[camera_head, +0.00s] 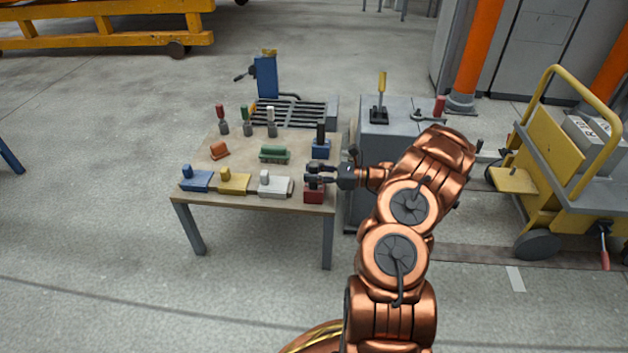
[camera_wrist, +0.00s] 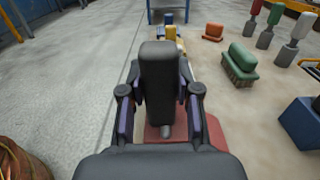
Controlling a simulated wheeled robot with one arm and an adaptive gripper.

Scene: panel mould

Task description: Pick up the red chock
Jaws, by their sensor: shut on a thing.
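The red chock (camera_head: 314,196) is at the front right corner of the table, at the right end of a row of similar blocks. In the wrist view its red base (camera_wrist: 214,133) shows below and beside the dark fingers. My gripper (camera_head: 316,180) reaches in from the right and is shut on the chock's upper part.
Blue (camera_head: 196,181), yellow (camera_head: 234,183) and white (camera_head: 275,186) blocks stand to the left on the table (camera_head: 245,201). Behind are an orange piece (camera_head: 219,151), a green brush (camera_head: 274,154) and a blue block with a dark post (camera_head: 320,148). A grey cabinet (camera_head: 385,145) stands right.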

